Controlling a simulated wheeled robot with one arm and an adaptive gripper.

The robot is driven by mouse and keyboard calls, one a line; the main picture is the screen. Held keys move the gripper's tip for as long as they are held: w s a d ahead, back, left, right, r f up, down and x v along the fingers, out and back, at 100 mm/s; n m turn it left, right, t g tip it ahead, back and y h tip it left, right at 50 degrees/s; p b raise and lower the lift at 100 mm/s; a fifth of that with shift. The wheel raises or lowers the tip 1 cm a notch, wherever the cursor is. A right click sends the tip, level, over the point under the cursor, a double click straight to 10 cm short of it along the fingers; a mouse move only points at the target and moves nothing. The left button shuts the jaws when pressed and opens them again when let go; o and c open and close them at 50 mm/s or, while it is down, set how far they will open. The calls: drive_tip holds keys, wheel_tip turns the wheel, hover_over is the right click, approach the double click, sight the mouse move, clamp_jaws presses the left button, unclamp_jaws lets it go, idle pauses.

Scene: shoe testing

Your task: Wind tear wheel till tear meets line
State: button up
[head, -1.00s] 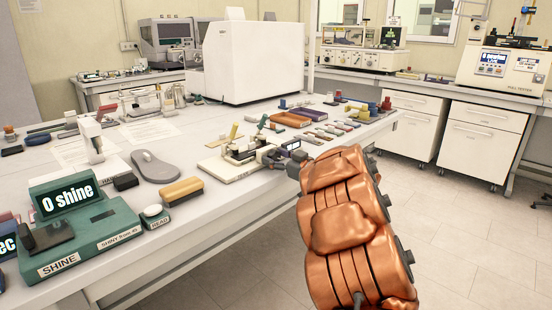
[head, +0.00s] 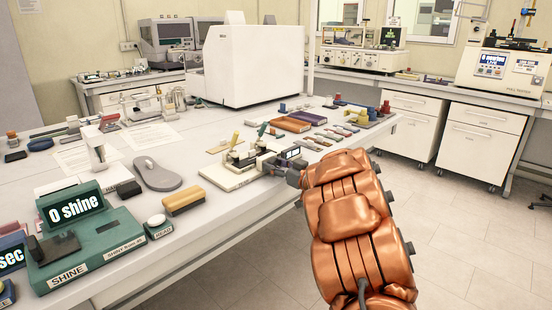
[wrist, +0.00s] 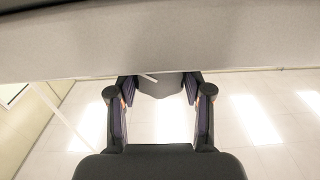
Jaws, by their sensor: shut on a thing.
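The tear tester (head: 228,178) is a small device on a white base near the front edge of the bench, with upright pale and dark parts on it. My gripper (wrist: 160,90) is at its right end, mostly hidden behind my copper arm in the head view. In the wrist view its two fingers are closed on a dark grey wheel (wrist: 160,86) with a short white mark, below the pale bench edge (wrist: 160,45). The tear in the sample and the line are too small to make out.
Left of the tester lie a yellow-brown brush (head: 184,196), a grey sole (head: 158,174) and the green shine meter (head: 90,245) reading "0 shine". Several small coloured samples (head: 335,135) lie behind my gripper. The floor (head: 450,220) to the right is clear.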

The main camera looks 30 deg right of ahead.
drive_tip(key=m+p, duration=0.2)
drive_tip(key=p, duration=0.2)
drive_tip(key=m+p, duration=0.2)
drive_tip(key=p, duration=0.3)
drive_tip(key=shift+r, duration=0.4)
drive_tip(key=m+p, duration=0.2)
drive_tip(key=p, duration=0.2)
drive_tip(key=shift+d+f, duration=0.1)
drive_tip(key=shift+f+m+p, duration=0.15)
drive_tip(key=shift+m+p, duration=0.55)
drive_tip(key=shift+p, duration=0.3)
drive_tip(key=shift+f+m, duration=0.1)
drive_tip(key=shift+m, duration=0.2)
drive_tip(key=o, duration=1.2)
drive_tip(key=shift+f, duration=0.1)
drive_tip(key=shift+c, duration=0.2)
drive_tip(key=shift+f, duration=0.1)
